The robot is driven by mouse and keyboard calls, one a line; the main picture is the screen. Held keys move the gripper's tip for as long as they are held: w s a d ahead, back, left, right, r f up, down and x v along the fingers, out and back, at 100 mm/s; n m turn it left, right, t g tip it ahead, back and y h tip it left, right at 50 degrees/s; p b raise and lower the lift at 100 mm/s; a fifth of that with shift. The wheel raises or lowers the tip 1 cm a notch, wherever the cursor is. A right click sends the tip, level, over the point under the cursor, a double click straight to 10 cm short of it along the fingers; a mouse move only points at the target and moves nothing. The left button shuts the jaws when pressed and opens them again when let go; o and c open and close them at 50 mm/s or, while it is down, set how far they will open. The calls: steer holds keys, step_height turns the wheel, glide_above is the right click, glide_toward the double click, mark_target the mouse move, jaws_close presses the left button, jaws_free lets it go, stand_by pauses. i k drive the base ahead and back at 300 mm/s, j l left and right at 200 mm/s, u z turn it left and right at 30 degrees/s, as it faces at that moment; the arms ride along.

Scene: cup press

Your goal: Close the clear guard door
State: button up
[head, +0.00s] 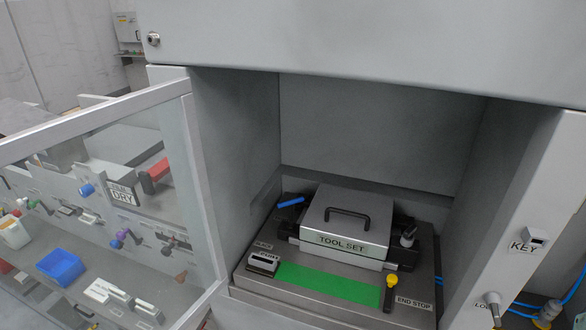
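The clear guard door (204,190) stands swung open at the left of the press opening. It has a light grey frame around a clear panel, and its lower part runs out of the picture. The press opening shows a grey tool block (345,222) with a black handle and a TOOL SET label. My gripper is not in view. The door's handle cannot be made out.
Inside the opening are a green strip (328,287), a yellow knob (391,281) and a blue-handled part (291,201). The right post (528,200) carries a KEY label and a switch. Through the door panel show a blue bin (61,267) and several small parts.

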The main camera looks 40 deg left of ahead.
mark_target(17, 146)
steer(key=u, duration=5.15)
steer(key=i+j, duration=0.2)
steer(key=i, duration=0.3)
steer(key=i+j+u, duration=0.15)
steer(key=i, duration=0.3)
steer(key=i+z, duration=0.45)
steer(key=i+j+z, duration=0.15)
steer(key=i+z, duration=0.25)
steer(key=i+l+z, duration=0.1)
steer(key=i+z, duration=0.35)
steer(key=z, duration=0.25)
steer(key=i+z, duration=0.5)
steer(key=z, duration=0.2)
steer(key=i+l+z, duration=0.1)
steer(key=z, duration=0.3)
steer(key=i+z, duration=0.35)
steer(key=k+j, duration=0.05)
steer(key=k, duration=0.05)
